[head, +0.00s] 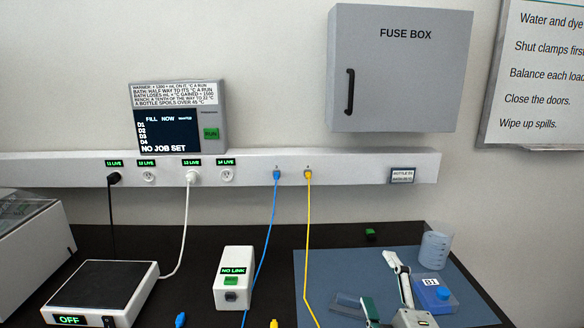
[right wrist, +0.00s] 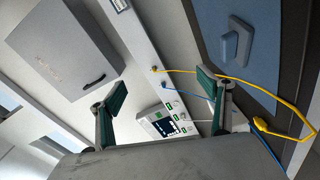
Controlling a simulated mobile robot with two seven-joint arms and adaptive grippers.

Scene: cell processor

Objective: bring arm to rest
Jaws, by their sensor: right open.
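My right gripper (head: 380,282) shows at the bottom right of the head view, over the blue mat (head: 330,268). Its two green-padded fingers are apart, with nothing seen between them. In the right wrist view the fingers of the right gripper (right wrist: 162,86) also stand wide apart and empty. My left gripper is not in view.
A clear beaker (head: 435,249) stands at the mat's back right. A link box (head: 233,281) and a flat device reading OFF (head: 100,287) are left. Blue (head: 264,243) and yellow (head: 307,235) cables hang from the wall strip. The fuse box (head: 398,75) is shut.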

